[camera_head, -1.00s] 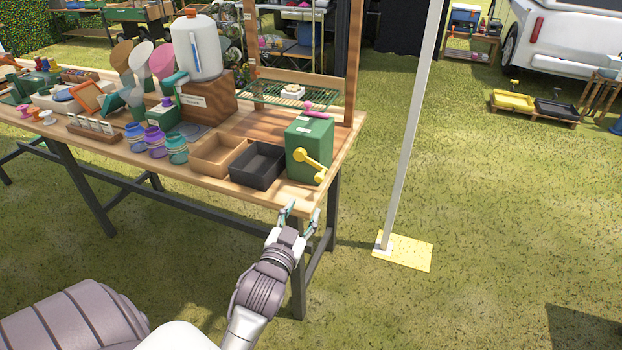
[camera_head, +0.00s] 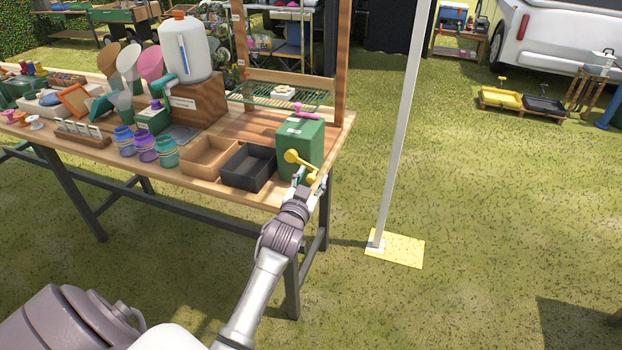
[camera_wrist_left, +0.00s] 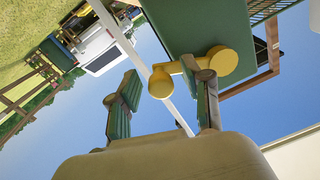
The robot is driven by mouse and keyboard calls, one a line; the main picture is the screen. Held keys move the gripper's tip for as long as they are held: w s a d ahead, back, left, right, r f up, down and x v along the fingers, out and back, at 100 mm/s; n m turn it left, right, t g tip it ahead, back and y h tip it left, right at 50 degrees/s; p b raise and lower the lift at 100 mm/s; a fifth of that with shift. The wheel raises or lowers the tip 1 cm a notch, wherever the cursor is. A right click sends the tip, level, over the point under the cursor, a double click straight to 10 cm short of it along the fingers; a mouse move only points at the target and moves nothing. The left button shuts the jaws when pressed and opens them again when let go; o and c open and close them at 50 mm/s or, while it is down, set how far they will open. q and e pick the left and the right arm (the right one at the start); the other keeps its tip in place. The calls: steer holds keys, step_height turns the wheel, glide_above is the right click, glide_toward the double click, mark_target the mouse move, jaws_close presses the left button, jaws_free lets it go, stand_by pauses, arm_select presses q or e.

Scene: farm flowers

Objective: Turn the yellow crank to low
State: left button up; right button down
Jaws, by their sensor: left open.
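The green box (camera_head: 301,140) stands at the right end of the wooden table. The yellow crank (camera_head: 292,157) is on its front face, its arm slanting down to the right. In the left wrist view the crank (camera_wrist_left: 222,60) shows its round hub at the box and its knob (camera_wrist_left: 160,84) between my fingers. My left gripper (camera_head: 308,182) is right at the crank's lower end in the head view. In the left wrist view my left gripper (camera_wrist_left: 165,100) is open around the knob, with a gap on the left finger's side. My right gripper is not in view.
A black tray (camera_head: 270,177) and a wooden tray (camera_head: 186,168) sit left of the green box. A white pole (camera_head: 398,150) stands right of the table, with open grass beyond.

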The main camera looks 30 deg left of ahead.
arm_select(q)
jaws_close()
stand_by(0.4)
